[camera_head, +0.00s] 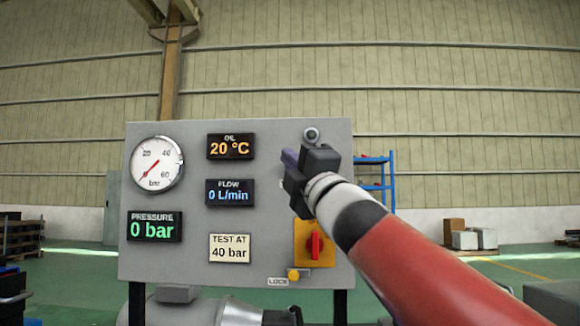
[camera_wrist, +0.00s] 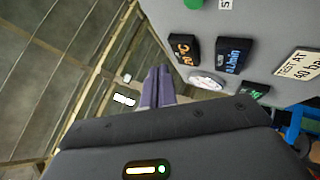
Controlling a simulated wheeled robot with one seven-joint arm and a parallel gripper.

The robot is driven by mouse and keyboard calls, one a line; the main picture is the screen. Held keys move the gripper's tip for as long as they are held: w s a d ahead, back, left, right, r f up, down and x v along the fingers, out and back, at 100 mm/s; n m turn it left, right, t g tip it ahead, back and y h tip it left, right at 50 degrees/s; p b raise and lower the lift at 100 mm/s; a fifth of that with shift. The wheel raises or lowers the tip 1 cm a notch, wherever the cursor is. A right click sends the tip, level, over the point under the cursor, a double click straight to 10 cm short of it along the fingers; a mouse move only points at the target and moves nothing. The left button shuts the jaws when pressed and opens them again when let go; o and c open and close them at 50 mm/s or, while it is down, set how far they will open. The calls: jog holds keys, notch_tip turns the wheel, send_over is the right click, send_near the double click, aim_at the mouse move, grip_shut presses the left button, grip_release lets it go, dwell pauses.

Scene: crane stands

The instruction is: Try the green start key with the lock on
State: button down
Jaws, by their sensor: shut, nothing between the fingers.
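The green start key (camera_wrist: 194,3) shows in the wrist view, cut off by the top edge, with part of a white label beside it. In the head view my gripper and arm hide its place on the grey panel (camera_head: 190,270). My gripper (camera_head: 289,158) is in front of the panel's upper right; its purple fingers (camera_wrist: 158,88) are shut and empty, apart from the key in the wrist view. A yellow knob (camera_head: 293,274) sits beside the LOCK label (camera_head: 278,282) at the panel's lower edge. Its setting cannot be told.
A red switch handle (camera_head: 315,246) stands upright on a yellow plate, right of the LOCK label. A round grey fitting (camera_head: 311,135) is just above my gripper. The pressure display (camera_head: 154,227) reads 0 bar; the flow display (camera_head: 230,192) reads 0 L/min. A card (camera_head: 230,248) says TEST AT 40 bar.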

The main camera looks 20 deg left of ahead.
jog(key=shift+w, duration=0.1)
jog(key=w+a+p, duration=0.2)
jog(key=w+p, duration=0.2)
jog(key=w, duration=0.4)
jog(key=shift+w+p, duration=0.25)
jog(key=shift+p, duration=0.15)
dwell(1.8)
jog(key=shift+w+a, duration=0.1)
jog(key=shift+w, duration=0.3)
